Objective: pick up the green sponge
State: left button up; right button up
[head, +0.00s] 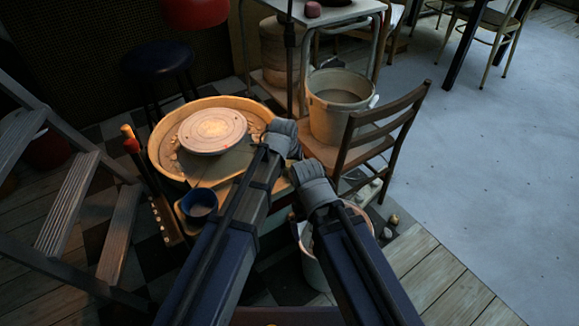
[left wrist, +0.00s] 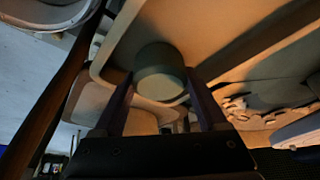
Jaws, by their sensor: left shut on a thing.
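The green sponge (left wrist: 160,72) shows in the left wrist view as a dull grey-green rounded block. It sits between the two dark fingers of my left gripper (left wrist: 162,95), which is shut on it. In the head view my left gripper (head: 283,140) is at the right rim of the potter's wheel basin, and I cannot make out the sponge there. My right gripper (head: 312,178) is just below and to the right of the left one. Its fingers are hidden by its own wrist, so its opening does not show.
The potter's wheel (head: 212,128) sits in its round basin (head: 167,172). A blue cup (head: 200,206) stands at its front. A wooden chair (head: 385,118) holding a bucket (head: 337,112) is right of my grippers. A stepladder (head: 70,210) stands left; open floor (head: 480,180) lies right.

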aim_at(290, 161)
pick_arm(q)
jog(key=shift+c, duration=0.8)
jog(key=shift+r, duration=0.15)
notch_tip(290, 161, up, 10)
jog(key=p, duration=1)
